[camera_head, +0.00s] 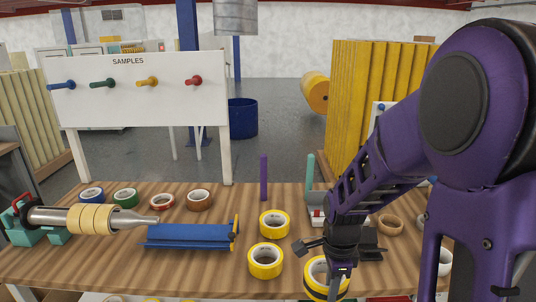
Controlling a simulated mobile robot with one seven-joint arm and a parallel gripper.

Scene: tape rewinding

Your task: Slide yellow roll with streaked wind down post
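Three yellow rolls lie on the bench: one at the middle (274,222), one nearer the front (265,261), and one at the front edge with dark bands (315,284), partly hidden by my gripper. I cannot make out a streaked wind on any of them. A purple post (263,178) and a teal post (310,171) stand upright toward the back, with no roll visible on the purple one. My gripper (340,268) points down above the banded roll. Its fingertips are not clear, so I cannot tell whether it is open or touching the roll.
A blue trough-like fixture (190,236) lies left of the yellow rolls. A winder with tan rolls (92,219) is at the far left. Blue (91,195), green (125,197), red (162,201) and brown (199,199) rolls lie behind. My arm hides much of the right side.

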